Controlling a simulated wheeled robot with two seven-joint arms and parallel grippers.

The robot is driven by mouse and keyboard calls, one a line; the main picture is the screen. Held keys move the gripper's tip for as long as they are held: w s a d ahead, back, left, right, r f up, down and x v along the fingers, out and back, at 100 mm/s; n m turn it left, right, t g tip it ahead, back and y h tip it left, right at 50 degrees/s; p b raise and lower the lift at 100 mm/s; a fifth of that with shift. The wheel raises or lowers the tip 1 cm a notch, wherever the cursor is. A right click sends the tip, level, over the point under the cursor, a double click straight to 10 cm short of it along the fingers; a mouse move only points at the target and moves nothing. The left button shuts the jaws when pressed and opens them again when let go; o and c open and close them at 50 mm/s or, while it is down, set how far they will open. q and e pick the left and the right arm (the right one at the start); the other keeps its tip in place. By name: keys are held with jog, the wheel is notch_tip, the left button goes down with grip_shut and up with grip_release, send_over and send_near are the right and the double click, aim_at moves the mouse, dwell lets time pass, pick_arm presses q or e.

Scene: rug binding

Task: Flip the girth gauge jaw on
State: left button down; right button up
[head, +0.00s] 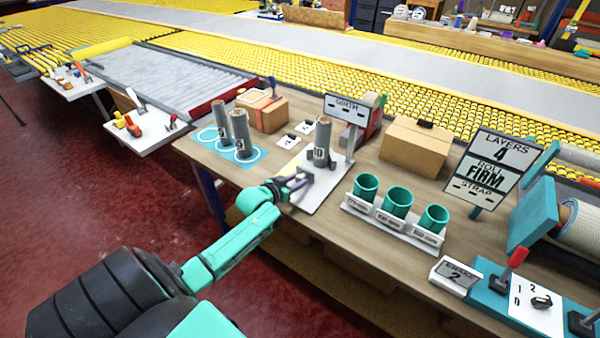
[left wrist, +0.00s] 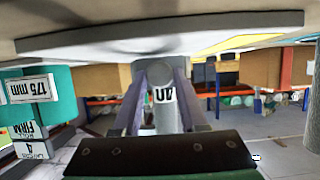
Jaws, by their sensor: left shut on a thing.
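My left gripper (head: 299,182) is low at the plate's front left side. In the left wrist view my left gripper (left wrist: 161,85) has its fingers on a grey rounded part (left wrist: 160,72), which looks like the gauge jaw. The fingers hide much of it. My right gripper is not in view.
Cardboard boxes (head: 416,147) stand behind. A rack of teal cups (head: 397,202) is close on the right. A LAYERS 4 ROLL FIRM sign (head: 487,165) stands farther right. The red floor (head: 110,190) is clear at left.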

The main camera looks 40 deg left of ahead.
pick_arm(q)
jog(key=shift+s+f, duration=0.1)
jog(key=shift+f, duration=0.1)
jog(key=shift+c, duration=2.4)
grip_release()
jog(key=shift+r, duration=0.1)
jog(key=v, duration=1.4)
jog(key=shift+s+r, duration=0.2)
jog(key=shift+s, duration=0.1)
